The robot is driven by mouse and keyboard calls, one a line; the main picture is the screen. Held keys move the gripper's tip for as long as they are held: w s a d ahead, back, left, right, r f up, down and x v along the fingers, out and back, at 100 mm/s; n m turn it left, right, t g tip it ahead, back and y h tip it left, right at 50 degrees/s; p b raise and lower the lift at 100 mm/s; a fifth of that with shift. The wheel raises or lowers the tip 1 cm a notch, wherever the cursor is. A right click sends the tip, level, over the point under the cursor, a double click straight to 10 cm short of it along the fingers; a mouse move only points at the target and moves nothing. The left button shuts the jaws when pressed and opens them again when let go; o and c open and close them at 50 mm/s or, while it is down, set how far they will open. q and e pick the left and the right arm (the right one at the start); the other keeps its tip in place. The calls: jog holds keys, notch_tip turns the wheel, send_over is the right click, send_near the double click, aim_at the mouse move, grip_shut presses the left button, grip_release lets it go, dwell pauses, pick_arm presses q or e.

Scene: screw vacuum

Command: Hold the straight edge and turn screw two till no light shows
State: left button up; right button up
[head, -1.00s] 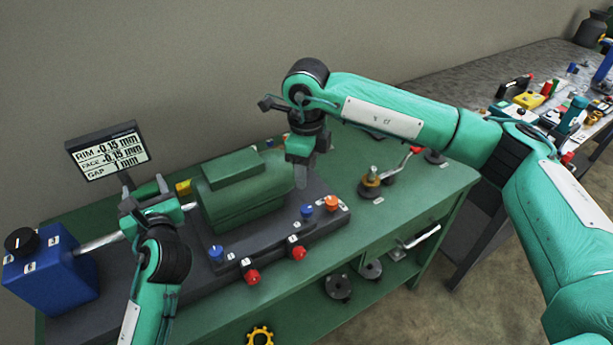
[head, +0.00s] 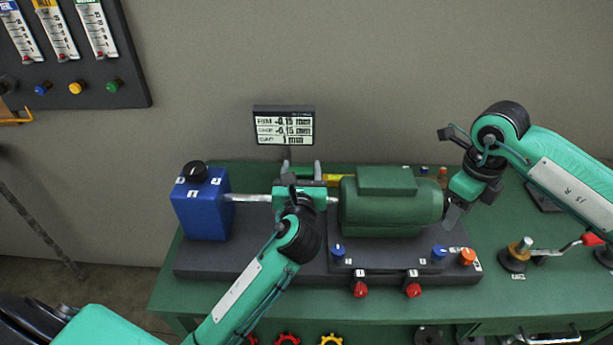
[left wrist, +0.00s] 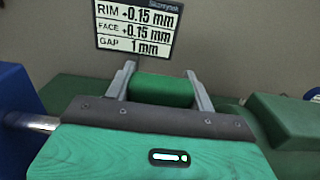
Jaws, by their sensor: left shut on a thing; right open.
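My left gripper (head: 301,172) is shut on a bright green block, which shows between its fingers in the left wrist view (left wrist: 163,90); whether this is the straight edge I cannot tell. It is over the shaft between the blue box (head: 203,205) and the green motor (head: 390,207). My right gripper (head: 454,212) is open beside the motor's right end. Red knobs (head: 360,290) (head: 413,290), blue knobs (head: 338,250) (head: 439,253) and an orange knob (head: 467,257) stand around the motor's base; their tags are too small to tell which is screw two.
The display (left wrist: 138,27) reads RIM and FACE 0.15 mm, GAP 1 mm. A yellow piece (head: 338,180) is behind the shaft. A crank-like tool (head: 560,248) stands on the green bench right of the base. A panel with coloured knobs (head: 75,60) hangs at upper left.

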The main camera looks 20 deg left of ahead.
pick_arm(q)
jog(key=o, duration=1.2)
jog(key=v, duration=1.2)
jog(key=shift+f, duration=0.1)
